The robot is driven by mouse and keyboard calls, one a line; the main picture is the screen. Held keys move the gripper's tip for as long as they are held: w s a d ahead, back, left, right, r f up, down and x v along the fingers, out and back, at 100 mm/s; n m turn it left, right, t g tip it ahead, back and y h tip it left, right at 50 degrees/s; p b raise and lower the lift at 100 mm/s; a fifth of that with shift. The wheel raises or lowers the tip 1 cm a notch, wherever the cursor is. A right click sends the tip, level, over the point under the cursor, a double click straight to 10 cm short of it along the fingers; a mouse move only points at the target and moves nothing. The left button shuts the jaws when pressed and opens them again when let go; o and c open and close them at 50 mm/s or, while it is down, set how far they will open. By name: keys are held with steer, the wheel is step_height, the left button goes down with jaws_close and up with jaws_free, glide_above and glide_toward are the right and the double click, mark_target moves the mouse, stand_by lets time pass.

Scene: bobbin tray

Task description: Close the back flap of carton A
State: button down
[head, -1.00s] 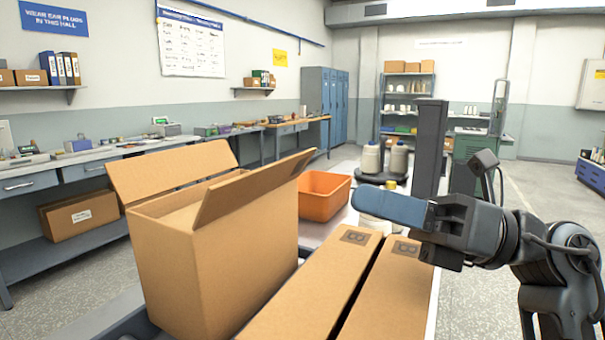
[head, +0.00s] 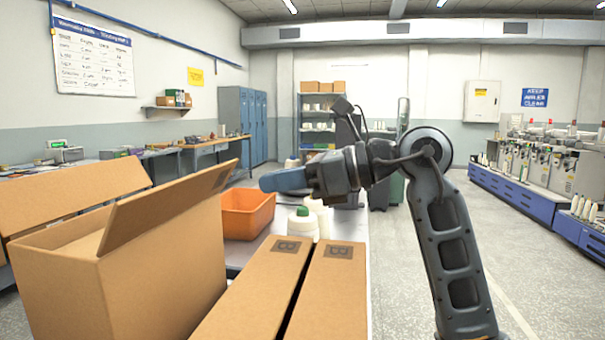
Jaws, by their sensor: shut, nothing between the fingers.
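An open brown carton (head: 150,295), which I take to be carton A, stands at the front left. One flap (head: 80,192) stands up at its far left side, tilted outward. Another long flap (head: 165,210) stands slanted upward along its near right side, with a dark mark near its far end. I cannot tell for sure which is named the back flap.
A closed carton marked B (head: 262,285) lies right of the open one, its top split by a dark gap. Open floor (head: 530,270) lies to the right.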

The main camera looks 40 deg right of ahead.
mark_target(216, 174)
steer(key=shift+w+a+r+p, duration=0.25)
steer(key=shift+w+a, duration=0.4)
steer(key=shift+w, duration=0.25)
steer(key=shift+w+a+r+p, duration=0.1)
steer(key=shift+w+a+r, duration=0.1)
steer(key=shift+w+a, duration=0.55)
steer(key=shift+w+a+r+p, duration=0.25)
steer(key=shift+w+a, duration=0.3)
steer(key=shift+w, duration=0.45)
steer(key=shift+d+r, duration=0.1)
